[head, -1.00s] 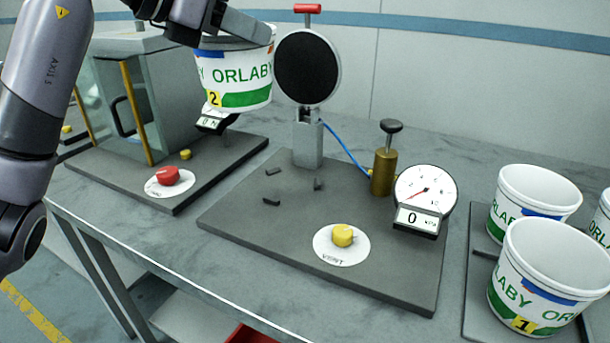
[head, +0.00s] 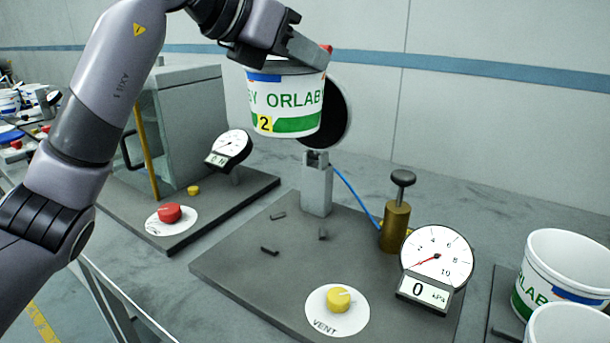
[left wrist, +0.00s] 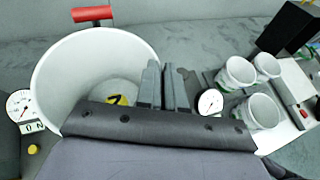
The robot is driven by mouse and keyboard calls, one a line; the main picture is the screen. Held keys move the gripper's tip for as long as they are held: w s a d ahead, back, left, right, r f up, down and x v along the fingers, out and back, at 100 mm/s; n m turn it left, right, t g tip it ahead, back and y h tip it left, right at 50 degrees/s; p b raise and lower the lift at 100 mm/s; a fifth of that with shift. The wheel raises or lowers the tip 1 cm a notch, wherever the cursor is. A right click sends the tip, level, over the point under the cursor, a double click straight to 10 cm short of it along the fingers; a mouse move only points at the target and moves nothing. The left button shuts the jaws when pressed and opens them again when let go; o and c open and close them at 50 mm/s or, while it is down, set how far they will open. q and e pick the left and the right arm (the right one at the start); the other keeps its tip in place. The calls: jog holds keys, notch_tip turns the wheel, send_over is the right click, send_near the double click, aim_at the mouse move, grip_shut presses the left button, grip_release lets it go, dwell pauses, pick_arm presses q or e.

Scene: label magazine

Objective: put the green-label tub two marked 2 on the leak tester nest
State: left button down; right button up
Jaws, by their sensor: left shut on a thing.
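The white tub two (head: 285,102) has a green band, green ORLABY lettering and a yellow 2 label. My left gripper (head: 304,50) is shut on its rim and holds it upright in the air. In the left wrist view the tub (left wrist: 75,75) is open and empty but for a yellow mark on its floor, beside the gripper fingers (left wrist: 165,88). The leak tester's grey plate (head: 235,262) is below, with its nest (head: 295,238) marked by small dark stops and clear. The tub partly hides the raised black disc (head: 339,110). My right gripper is not in view.
A brass plunger (head: 395,226), a kPa gauge (head: 436,262) reading 0 and a yellow VENT knob (head: 338,299) stand on the plate. More tubs (head: 560,275) stand at right. A clear-sided cabinet (head: 180,125) and red button (head: 169,212) are at left.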

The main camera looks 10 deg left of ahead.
pick_arm(q)
notch_tip(320, 180, down, 21)
jog(key=shift+b, duration=0.35)
jog(key=shift+f, duration=0.1)
jog(key=shift+f, duration=0.15)
jog(key=c, duration=1.2)
grip_release()
jog(key=shift+c, duration=0.2)
jog(key=b+v, duration=0.1)
jog(key=v, duration=1.1)
